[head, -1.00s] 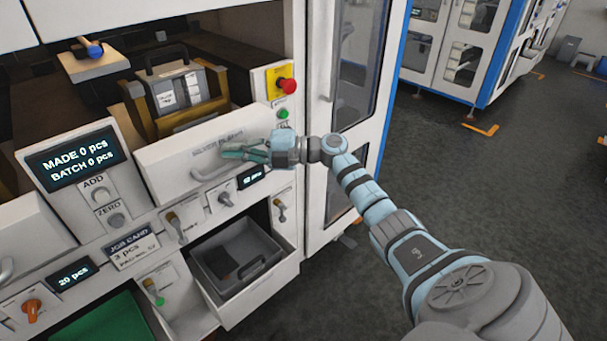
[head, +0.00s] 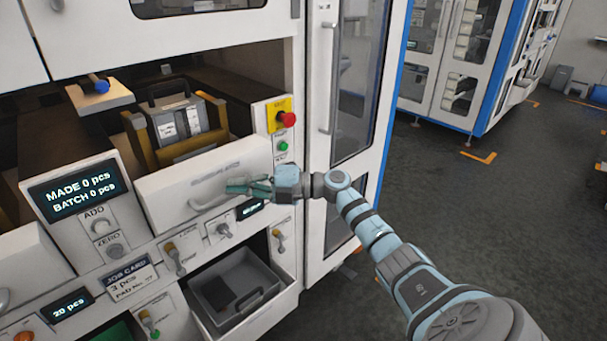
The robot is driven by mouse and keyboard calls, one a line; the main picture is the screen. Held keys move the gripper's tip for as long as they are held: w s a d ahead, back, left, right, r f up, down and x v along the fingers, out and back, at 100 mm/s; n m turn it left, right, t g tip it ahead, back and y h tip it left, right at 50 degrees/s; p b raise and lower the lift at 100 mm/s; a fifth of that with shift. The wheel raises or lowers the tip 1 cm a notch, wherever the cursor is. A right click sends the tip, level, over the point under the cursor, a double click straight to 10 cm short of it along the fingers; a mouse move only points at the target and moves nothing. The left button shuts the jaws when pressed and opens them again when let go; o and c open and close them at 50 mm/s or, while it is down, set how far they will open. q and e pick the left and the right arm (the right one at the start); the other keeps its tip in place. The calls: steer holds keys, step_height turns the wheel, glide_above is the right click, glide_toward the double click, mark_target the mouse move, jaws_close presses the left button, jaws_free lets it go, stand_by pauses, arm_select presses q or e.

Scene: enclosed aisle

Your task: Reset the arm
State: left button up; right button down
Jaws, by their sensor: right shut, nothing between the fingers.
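My right arm comes in from the lower right, and my right gripper (head: 240,186) is shut and empty. Its teal fingers point left in front of the white drawer front (head: 165,193), close to the drawer's handle (head: 213,199). I cannot tell whether the fingers touch the handle or are just in front of it. My left gripper is not in view.
A grey bin (head: 238,295) sits in an open lower drawer below the gripper. A red stop button (head: 287,119) on yellow, a counter display (head: 77,190) and several small levers line the panel. A glass-doored cabinet (head: 354,80) stands right of the machine. Dark floor is open at right.

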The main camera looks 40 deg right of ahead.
arm_select(q)
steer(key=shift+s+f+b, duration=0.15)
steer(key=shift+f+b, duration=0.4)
steer(key=shift+b, duration=0.5)
arm_select(e)
steer(key=v, duration=1.1)
steer(key=shift+s+a+r, duration=0.2)
steer(key=shift+s+r, duration=0.05)
steer(key=shift+s, duration=0.1)
